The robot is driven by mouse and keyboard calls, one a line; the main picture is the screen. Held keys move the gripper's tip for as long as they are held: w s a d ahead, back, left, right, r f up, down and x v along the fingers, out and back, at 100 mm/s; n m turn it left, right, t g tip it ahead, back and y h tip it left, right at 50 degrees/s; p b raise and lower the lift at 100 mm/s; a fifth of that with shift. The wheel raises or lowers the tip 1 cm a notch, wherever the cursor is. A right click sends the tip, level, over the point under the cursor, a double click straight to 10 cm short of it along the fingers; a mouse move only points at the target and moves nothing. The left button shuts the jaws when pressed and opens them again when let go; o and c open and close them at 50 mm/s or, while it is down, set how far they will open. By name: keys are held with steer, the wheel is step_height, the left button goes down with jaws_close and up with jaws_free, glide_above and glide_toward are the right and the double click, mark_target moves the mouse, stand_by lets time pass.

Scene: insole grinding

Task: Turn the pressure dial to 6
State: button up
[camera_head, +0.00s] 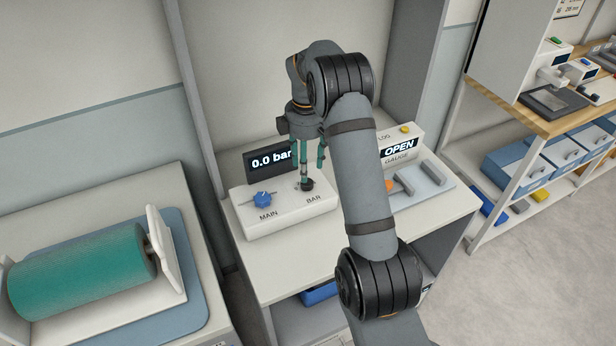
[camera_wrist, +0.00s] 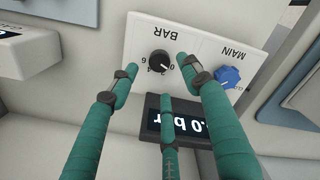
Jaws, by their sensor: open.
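The pressure dial is a small black knob (camera_wrist: 160,62) above the BAR label on a white panel (camera_wrist: 205,42). In the head view the black knob (camera_head: 307,184) sits right of the blue MAIN knob (camera_head: 262,199). The display (camera_head: 270,160) behind reads 0.0 bar. My gripper (camera_head: 308,165) points down over the black knob in the head view. In the wrist view its green fingers (camera_wrist: 155,75) are spread apart around the knob's sides, open and holding nothing. Numbers ring the knob; its pointer appears near 0, though small.
A gauge block (camera_head: 402,148) reading OPEN stands right of the panel, with a grey fixture (camera_head: 425,180) in front. A green roller (camera_head: 85,270) lies on the bench at left. Shelves with blue bins (camera_head: 530,160) stand at right.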

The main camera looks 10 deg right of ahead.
mark_target(307, 185)
step_height(307, 185, down, 6)
steer(key=shift+r+p, duration=0.1)
steer(key=shift+p, duration=0.3)
steer(key=c, duration=0.3)
steer(key=c, duration=0.7)
steer(key=shift+c, duration=0.7)
